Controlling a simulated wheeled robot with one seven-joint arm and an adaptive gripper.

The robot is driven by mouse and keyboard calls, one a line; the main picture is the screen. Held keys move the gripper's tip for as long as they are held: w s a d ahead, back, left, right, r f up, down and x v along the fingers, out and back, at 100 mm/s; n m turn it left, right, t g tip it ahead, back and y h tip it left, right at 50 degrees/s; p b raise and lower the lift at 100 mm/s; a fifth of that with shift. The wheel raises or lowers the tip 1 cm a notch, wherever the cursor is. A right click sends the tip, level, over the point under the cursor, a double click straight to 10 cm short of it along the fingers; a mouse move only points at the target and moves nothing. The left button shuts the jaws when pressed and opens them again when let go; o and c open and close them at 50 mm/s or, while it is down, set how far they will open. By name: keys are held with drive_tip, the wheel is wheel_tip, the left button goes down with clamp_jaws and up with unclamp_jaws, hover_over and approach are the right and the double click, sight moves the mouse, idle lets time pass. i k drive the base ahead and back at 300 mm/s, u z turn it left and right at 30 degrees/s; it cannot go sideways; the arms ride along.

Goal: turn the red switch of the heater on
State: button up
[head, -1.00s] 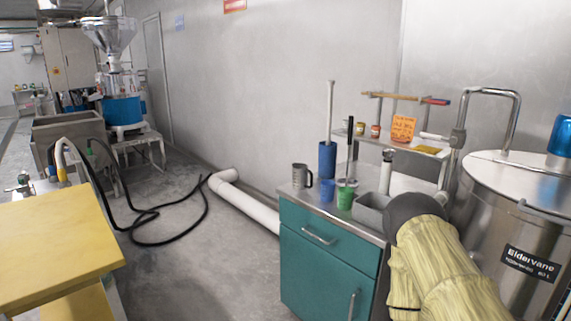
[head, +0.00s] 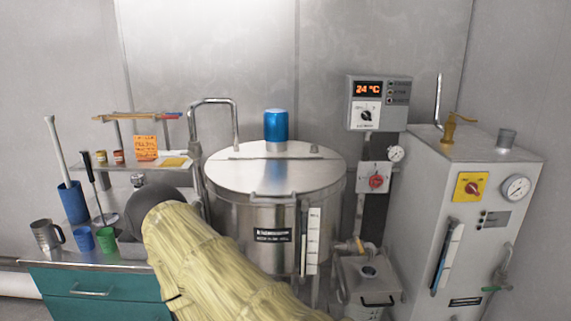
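A tall grey metal cabinet (head: 445,215) stands at the right and looks like the heater. On its front is a yellow plate with a red rotary switch (head: 471,187); the knob's exact setting is too small to tell. A second red knob (head: 376,182) sits on a small grey wall box left of the cabinet. My arm, in a yellow sleeve, reaches up from the bottom middle and ends in a dark rounded part at the left, well away from both red knobs. My gripper's fingers do not show.
A steel tank (head: 262,210) with a blue cap (head: 276,125) stands between my arm and the cabinet. A control box reading 24 °C (head: 379,103) hangs above. A pressure gauge (head: 516,188) is beside the switch. A teal counter (head: 88,284) with cups is at the left.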

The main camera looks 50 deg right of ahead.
sight(471, 188)
drive_tip(key=z, duration=2.45)
drive_tip(key=i, duration=0.8)
drive_tip(key=z, duration=0.35)
